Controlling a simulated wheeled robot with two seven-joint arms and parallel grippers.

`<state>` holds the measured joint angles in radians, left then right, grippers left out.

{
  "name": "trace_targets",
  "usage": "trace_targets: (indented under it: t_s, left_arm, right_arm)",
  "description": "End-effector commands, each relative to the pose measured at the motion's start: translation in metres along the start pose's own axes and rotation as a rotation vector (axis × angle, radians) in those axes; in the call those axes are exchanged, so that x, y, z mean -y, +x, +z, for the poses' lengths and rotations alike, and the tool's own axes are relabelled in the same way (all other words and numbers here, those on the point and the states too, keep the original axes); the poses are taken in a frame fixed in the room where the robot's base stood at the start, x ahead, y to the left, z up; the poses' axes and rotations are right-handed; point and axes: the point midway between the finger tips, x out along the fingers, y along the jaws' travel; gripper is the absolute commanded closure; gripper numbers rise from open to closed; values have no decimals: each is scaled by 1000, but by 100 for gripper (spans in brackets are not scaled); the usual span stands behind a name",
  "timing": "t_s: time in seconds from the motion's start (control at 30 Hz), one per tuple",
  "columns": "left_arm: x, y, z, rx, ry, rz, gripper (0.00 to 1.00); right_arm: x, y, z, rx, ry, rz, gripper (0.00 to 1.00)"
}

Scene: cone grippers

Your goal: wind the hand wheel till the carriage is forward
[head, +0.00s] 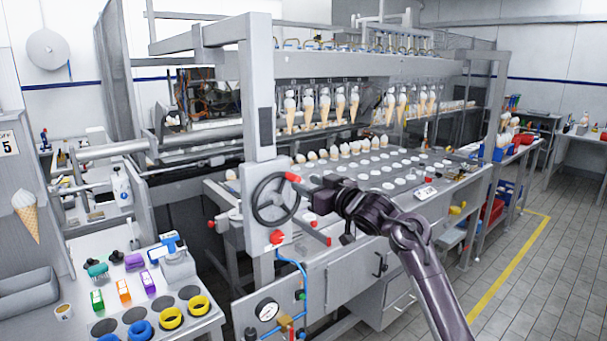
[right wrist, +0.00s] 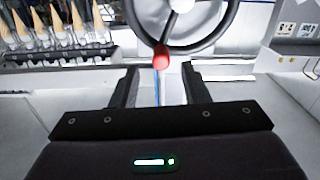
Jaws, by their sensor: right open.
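The black hand wheel (head: 254,203) is on the grey post at the front of the machine, with a red knob (head: 293,177) at its upper right. My right gripper (head: 311,188) is open just right of the wheel, close to the knob. In the right wrist view the wheel (right wrist: 205,43) fills the top, and the red knob (right wrist: 161,57) appears between the two dark fingertips (right wrist: 160,72); I cannot tell if they touch it. Cones (head: 340,105) hang in rows under the machine's overhead frame; I cannot tell which part is the carriage. My left gripper is out of view.
A perforated plate (head: 400,172) with a row of cones lies behind my right arm. A side table (head: 205,325) with colored rings stands at left. Tiled floor is free at right.

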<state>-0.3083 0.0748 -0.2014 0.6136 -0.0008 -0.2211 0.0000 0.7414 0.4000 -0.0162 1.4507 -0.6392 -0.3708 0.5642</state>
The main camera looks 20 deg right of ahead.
Motion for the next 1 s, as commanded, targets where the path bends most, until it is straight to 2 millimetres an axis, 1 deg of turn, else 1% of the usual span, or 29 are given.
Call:
trace_targets:
  t_s: [0.03, 0.1, 0.2, 0.3, 0.5, 0.7, 0.73, 0.77, 1.0]
  left_arm:
    - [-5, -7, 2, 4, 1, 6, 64]
    - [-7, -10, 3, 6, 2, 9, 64]
    - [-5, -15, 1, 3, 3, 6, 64]
    - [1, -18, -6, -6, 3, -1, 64]
    - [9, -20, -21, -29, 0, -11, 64]
    - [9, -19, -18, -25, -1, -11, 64]
    - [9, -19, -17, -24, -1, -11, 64]
    - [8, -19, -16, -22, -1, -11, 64]
    - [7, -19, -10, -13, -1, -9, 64]
  right_arm:
    - [1, 9, -4, -1, 4, -3, 58]
    - [0, 20, -4, 0, 4, -1, 58]
    - [0, 33, -4, -1, 5, 0, 58]
    - [0, 42, -3, -1, 4, 0, 58]
    - [0, 50, -2, -2, 3, 1, 58]
    - [0, 50, -2, -2, 3, 1, 58]
    - [0, 50, -2, -2, 3, 1, 60]
    - [0, 50, -2, -2, 3, 1, 64]
    - [0, 50, -2, -2, 3, 1, 95]
